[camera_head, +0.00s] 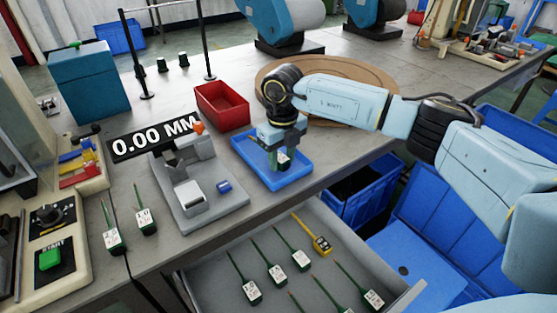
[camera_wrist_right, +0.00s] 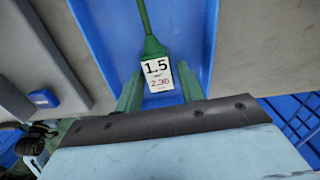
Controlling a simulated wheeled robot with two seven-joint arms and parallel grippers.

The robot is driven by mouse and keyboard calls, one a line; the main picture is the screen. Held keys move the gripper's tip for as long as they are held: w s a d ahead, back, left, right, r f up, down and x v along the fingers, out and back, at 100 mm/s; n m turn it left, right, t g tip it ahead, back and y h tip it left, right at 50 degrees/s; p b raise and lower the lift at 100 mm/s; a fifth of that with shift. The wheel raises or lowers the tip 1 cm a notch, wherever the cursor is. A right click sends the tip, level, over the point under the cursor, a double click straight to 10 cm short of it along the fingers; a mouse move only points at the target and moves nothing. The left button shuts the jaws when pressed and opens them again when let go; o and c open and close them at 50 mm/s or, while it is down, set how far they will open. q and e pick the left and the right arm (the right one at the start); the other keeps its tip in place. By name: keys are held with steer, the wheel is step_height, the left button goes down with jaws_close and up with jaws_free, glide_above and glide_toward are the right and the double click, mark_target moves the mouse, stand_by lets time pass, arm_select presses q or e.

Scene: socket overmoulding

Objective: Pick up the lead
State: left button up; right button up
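My right gripper (camera_head: 281,163) points down over the blue tray (camera_head: 299,178) in the head view. A green lead (camera_head: 284,154) with a white label shows between its fingers. In the right wrist view this lead (camera_wrist_right: 157,76) reads 1.5 and 2.20, and its thin green wire runs up over the blue tray floor. The green fingers of the right gripper (camera_wrist_right: 160,85) stand on either side of the label, with a narrow blue gap at the right finger. The gripper looks open around the lead. Whether the lead rests on the tray floor is hard to see. My left gripper is not in view.
A red bin (camera_head: 222,106) stands behind the tray. A grey measuring device (camera_head: 198,190) with a 0.00 MM display stands left of it. Two more leads (camera_head: 114,240) lie at the left. The open drawer (camera_head: 215,290) holds several green leads and one yellow lead (camera_head: 321,244).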

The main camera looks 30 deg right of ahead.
steer(key=c, duration=0.7)
steer(key=shift+r, duration=0.15)
